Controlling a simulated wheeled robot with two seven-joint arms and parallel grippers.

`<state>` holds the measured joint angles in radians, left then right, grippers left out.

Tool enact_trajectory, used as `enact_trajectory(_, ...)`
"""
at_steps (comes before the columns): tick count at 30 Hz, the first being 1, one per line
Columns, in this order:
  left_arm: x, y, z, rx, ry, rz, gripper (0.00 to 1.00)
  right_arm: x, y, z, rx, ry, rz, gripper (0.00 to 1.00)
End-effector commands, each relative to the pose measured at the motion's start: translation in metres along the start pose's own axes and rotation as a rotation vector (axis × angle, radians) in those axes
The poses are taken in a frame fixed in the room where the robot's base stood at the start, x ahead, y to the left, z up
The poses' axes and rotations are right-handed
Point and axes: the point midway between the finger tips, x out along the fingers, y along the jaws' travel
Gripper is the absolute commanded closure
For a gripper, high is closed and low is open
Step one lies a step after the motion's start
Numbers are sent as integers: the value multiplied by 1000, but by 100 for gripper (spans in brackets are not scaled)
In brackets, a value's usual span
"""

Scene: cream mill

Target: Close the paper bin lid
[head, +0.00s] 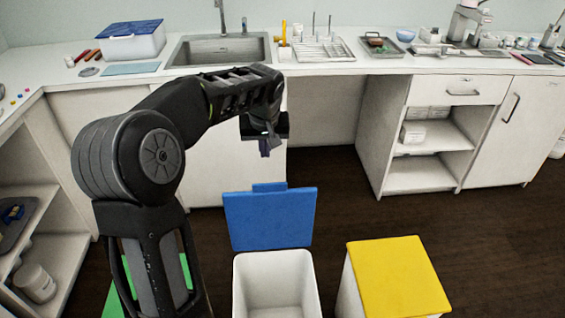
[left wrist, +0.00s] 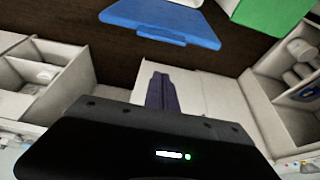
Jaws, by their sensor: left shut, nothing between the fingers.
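The paper bin is a white bin (head: 275,283) on the floor in the lower middle of the head view, and it looks empty. Its blue lid (head: 270,219) stands upright, hinged open at the bin's far edge, with a small tab on top. In the left wrist view the blue lid (left wrist: 160,22) shows at the top. My left gripper (head: 265,148) is shut and empty, above and beyond the lid, in front of the counter. Its purple-grey fingers (left wrist: 161,92) point toward the lid in the left wrist view, apart from it. My right gripper is not in view.
A bin with a shut yellow lid (head: 398,277) stands to the right. A green lid (head: 186,277) is partly hidden behind my left arm. The counter (head: 330,66) with a sink (head: 220,49) runs along the back. Dark floor (head: 335,195) is free before the cabinets.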

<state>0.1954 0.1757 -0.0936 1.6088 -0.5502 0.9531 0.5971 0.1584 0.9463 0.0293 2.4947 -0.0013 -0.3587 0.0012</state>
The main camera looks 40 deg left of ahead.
Motion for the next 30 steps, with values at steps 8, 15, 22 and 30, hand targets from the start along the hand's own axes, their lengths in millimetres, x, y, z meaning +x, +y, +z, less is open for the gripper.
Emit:
enact_trajectory(8,0,0,0,0,-1,0,100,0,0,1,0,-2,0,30)
enact_trajectory(15,3,0,0,1,-1,1,100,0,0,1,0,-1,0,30)
enact_trajectory(22,24,0,1,1,-3,-1,100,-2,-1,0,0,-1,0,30)
enact_trajectory(30,75,0,1,1,-5,-2,100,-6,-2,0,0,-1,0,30)
